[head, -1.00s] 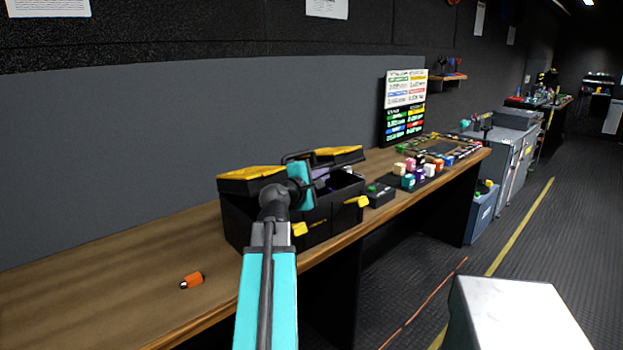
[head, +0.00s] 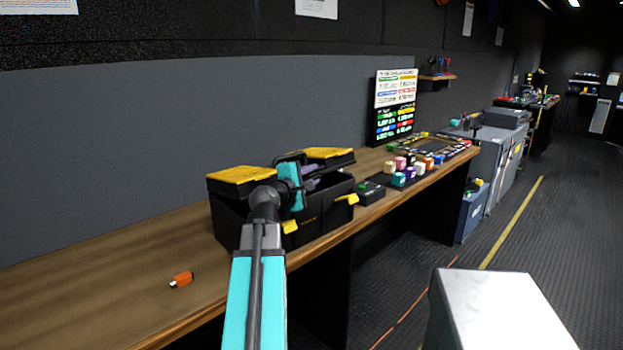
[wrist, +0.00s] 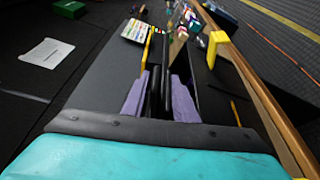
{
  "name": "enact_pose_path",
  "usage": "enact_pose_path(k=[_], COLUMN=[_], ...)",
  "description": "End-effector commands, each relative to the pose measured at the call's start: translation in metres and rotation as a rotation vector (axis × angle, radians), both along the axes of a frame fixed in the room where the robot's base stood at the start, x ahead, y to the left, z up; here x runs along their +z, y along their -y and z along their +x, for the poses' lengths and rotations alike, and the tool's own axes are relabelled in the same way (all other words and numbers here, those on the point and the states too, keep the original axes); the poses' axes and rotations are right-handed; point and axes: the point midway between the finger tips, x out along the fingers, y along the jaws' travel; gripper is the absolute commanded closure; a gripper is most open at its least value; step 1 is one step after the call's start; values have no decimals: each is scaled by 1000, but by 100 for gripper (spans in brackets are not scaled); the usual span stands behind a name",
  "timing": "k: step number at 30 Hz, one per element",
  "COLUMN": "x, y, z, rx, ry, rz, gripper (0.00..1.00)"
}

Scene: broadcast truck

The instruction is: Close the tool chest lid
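The black tool chest (head: 228,226) stands on the wooden bench, with yellow latches on its front. My gripper (head: 312,182), with a teal palm and purple pads, is at the lid's black handle (head: 290,156). In the wrist view the pads (wrist: 160,97) stand on either side of black bars that look like the handle, and seem closed on them. My arm hides the middle of the chest. A latch (wrist: 217,42) shows at right in the wrist view.
An orange object (head: 181,280) lies on the bench (head: 120,270) at left. A small black box (head: 370,191), colored blocks (head: 405,170) and a sign board (head: 395,105) stand right of the chest. A wall is behind the bench. A pale box-shaped surface (head: 500,310) is at lower right.

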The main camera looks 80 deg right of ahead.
Motion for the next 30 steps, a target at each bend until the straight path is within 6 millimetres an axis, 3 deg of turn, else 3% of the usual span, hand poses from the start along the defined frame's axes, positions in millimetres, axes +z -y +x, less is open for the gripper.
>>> enact_pose_path(k=[10,24,30], x=[1,5,4], y=[-8,-56,-62], z=[2,16,19], rx=[1,-1,-2], ry=[-1,0,-1], rz=[-2,-1,-2], gripper=[75,75,75])
